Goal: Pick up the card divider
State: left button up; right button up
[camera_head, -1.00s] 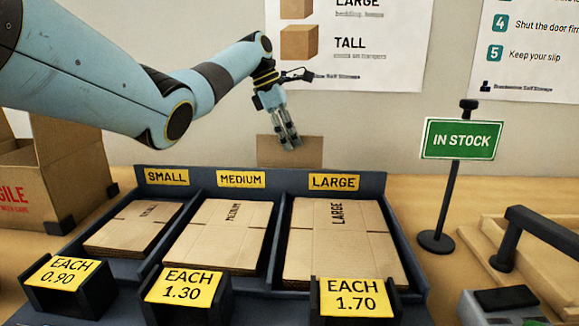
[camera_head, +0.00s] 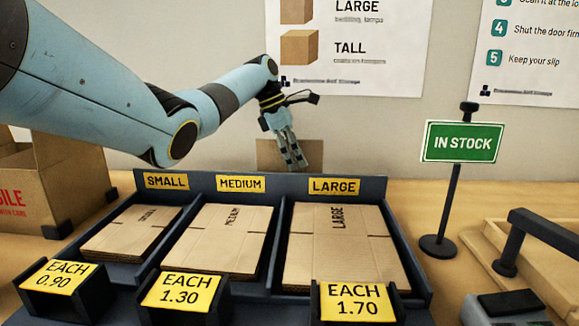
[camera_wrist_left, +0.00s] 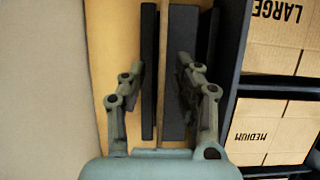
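The card divider (camera_head: 312,155) is a plain brown card standing upright behind the carton rack, its lower part hidden by the rack. In the left wrist view its thin tan edge (camera_wrist_left: 165,65) runs between dark strips that look like a holder. My left gripper (camera_head: 295,164) points down in front of the card in the head view. In the left wrist view the left gripper (camera_wrist_left: 160,70) is open, with one finger on each side of the card edge and gaps showing. My right gripper is not in view.
The dark rack (camera_head: 285,187) holds flat cartons in three bays, close beside the left gripper. An open carton (camera_head: 70,180) stands at left. An IN STOCK sign (camera_head: 462,142) stands at right, near a wooden tray (camera_head: 545,235). The wall is close behind.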

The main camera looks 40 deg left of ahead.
pick_arm(q)
jog(key=shift+f+p, duration=0.15)
jog(key=shift+p, duration=0.25)
dwell(0.4)
grip_shut()
